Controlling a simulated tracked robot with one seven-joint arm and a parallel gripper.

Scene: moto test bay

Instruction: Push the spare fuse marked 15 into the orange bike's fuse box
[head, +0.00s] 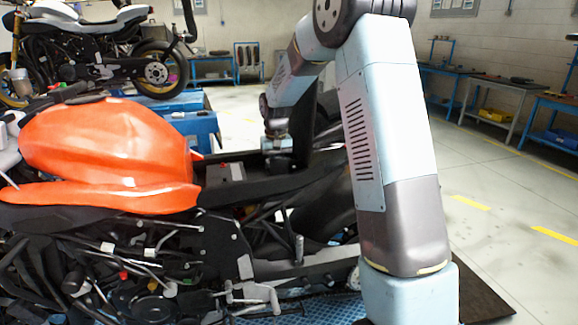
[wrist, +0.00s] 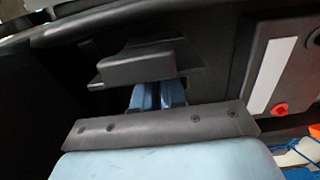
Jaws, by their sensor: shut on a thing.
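The orange bike (head: 110,150) stands at the left of the head view, with the area behind its tank open. My gripper (head: 278,160) points down into that area; its tips are too small to make out there. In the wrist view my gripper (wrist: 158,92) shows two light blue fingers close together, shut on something. A dark grey block (wrist: 138,64) lies at the fingertips and hides their ends. I cannot tell if that block is the fuse box. The fuse itself is hidden between the fingers or behind the block, and no 15 can be read.
A dark battery-like box with a white strip (wrist: 268,75) and a red knob (wrist: 280,109) lies right of the fingers. Dark frame rails surround the gripper closely. A second bike (head: 95,50) and workbenches (head: 495,85) stand behind. The floor at right is clear.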

